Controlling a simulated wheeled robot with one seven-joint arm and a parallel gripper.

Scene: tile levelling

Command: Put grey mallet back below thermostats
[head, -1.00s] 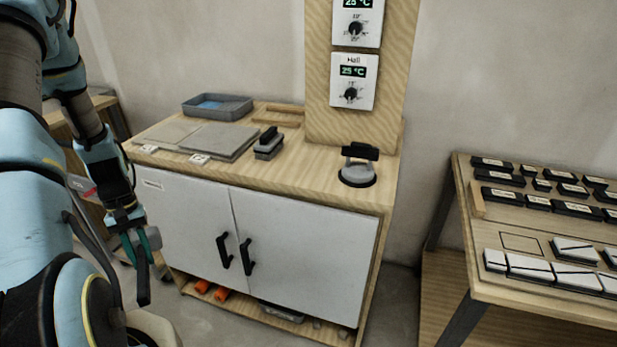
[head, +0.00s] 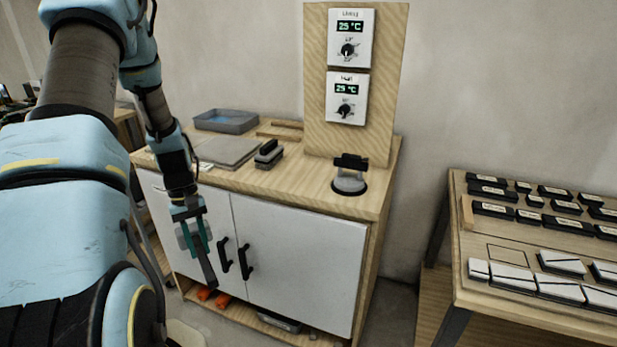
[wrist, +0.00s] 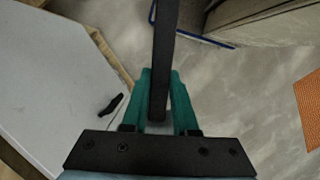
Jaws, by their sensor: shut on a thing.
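My gripper (head: 198,238) is in front of the cabinet's left door, below worktop height, with its teal fingers pointing down. It is shut on the mallet, whose black handle (head: 208,268) slants down past the fingers and whose grey head (head: 183,237) shows partly behind them. In the wrist view the handle (wrist: 164,55) runs between the two teal fingers. Two white thermostats, the upper (head: 350,37) and the lower (head: 346,97), both reading 25 °C, hang on an upright wooden panel (head: 318,125) at the worktop's back right.
On the worktop (head: 300,185) stand a suction lifter (head: 349,178) below the thermostats, a black-handled float (head: 269,154), grey tiles (head: 232,152) and a grey tray (head: 226,121). Orange items (head: 205,293) lie on the low shelf. A table with labelled blocks (head: 560,225) stands at right.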

